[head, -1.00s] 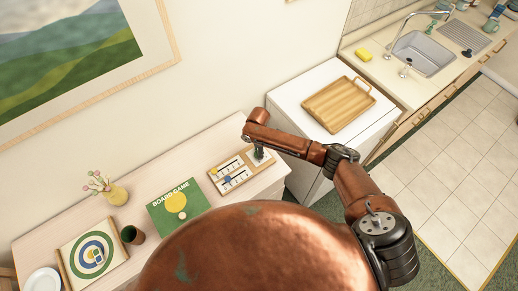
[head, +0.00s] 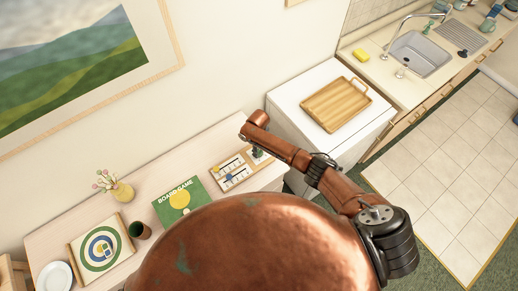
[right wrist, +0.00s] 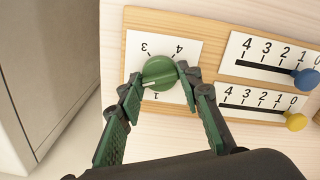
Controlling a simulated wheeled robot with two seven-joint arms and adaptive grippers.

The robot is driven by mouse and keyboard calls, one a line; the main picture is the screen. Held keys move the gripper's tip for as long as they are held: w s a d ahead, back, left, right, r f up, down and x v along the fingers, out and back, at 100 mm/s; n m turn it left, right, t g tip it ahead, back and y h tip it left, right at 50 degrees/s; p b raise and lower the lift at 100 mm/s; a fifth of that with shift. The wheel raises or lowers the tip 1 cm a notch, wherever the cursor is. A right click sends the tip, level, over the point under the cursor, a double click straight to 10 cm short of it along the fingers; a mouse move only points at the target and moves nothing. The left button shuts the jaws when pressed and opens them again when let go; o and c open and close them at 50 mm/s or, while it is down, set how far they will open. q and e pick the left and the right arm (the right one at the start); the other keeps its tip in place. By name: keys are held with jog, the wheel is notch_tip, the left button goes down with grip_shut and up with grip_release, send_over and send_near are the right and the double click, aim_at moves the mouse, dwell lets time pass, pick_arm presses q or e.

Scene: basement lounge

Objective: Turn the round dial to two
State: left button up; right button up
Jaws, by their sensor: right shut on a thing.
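The round green dial (right wrist: 160,70) sits on a white numbered card on a wooden board (right wrist: 200,30). In the right wrist view the numbers 1, 3 and 4 show around it; the 2 cannot be made out. A pale pointer line on the dial points to the left and slightly down, with the 1 just below it. My right gripper (right wrist: 161,78) is shut on the dial, one finger on each side. In the head view my right gripper (head: 257,153) is small and hides most of the dial. My left gripper is not in view.
Blue (right wrist: 306,79) and yellow (right wrist: 296,121) slider knobs are right of the dial. A green board game box (head: 178,200), a cup (head: 139,230), a vase (head: 120,190) and a target board (head: 75,245) stand along the table. A wooden tray (head: 336,104) lies on a white appliance.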

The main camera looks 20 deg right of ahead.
jog(key=shift+w+r+m, duration=0.1)
jog(key=shift+m, duration=0.3)
jog(key=o, duration=1.2)
notch_tip(320, 180, up, 12)
jog(key=shift+f, duration=0.1)
dwell(0.4)
